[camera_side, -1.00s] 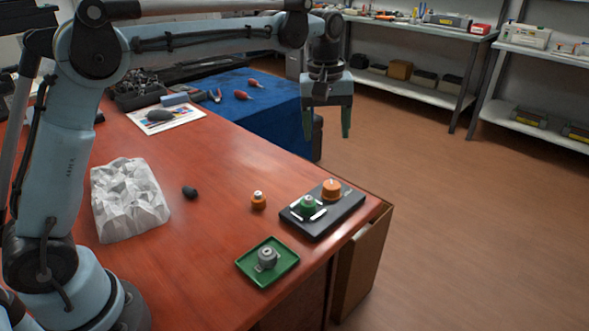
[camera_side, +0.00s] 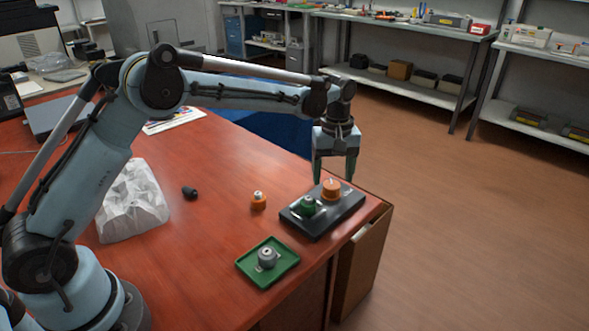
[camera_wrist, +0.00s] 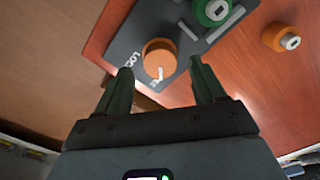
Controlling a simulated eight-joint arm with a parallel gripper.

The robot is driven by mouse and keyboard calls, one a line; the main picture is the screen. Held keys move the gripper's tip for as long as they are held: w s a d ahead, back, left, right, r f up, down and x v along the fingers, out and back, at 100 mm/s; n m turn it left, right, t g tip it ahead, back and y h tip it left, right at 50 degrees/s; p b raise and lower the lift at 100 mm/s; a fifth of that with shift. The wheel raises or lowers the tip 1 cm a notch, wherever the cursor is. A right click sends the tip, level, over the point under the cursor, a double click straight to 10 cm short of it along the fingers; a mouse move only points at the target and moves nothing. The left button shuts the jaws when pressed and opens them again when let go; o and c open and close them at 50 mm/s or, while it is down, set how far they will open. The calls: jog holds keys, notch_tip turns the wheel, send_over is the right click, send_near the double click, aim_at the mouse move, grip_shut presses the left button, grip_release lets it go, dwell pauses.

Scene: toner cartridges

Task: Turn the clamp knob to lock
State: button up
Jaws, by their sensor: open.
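The orange clamp knob (camera_side: 331,189) stands at the far right end of a dark base plate (camera_side: 318,226). In the wrist view the knob (camera_wrist: 159,57) has a white pointer line aimed toward the lettering on the plate, which is only partly readable. A green part (camera_side: 308,206) sits on the same plate and also shows in the wrist view (camera_wrist: 212,10). My gripper (camera_side: 335,182) is open and points down, above or just behind the knob. In the wrist view its two green fingertips (camera_wrist: 159,72) are apart, with the knob showing beyond the gap between them. Nothing is held.
A small orange part (camera_side: 258,201) stands on the red table left of the plate. A green tray (camera_side: 252,277) with a grey metal part (camera_side: 267,258) is at the front edge. A black object (camera_side: 190,192) and crumpled white paper (camera_side: 132,203) lie farther left.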

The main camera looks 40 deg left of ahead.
aim_at(331, 189)
jog(key=shift+f, duration=1.35)
jog(key=shift+c, duration=0.3)
jog(key=c, duration=1)
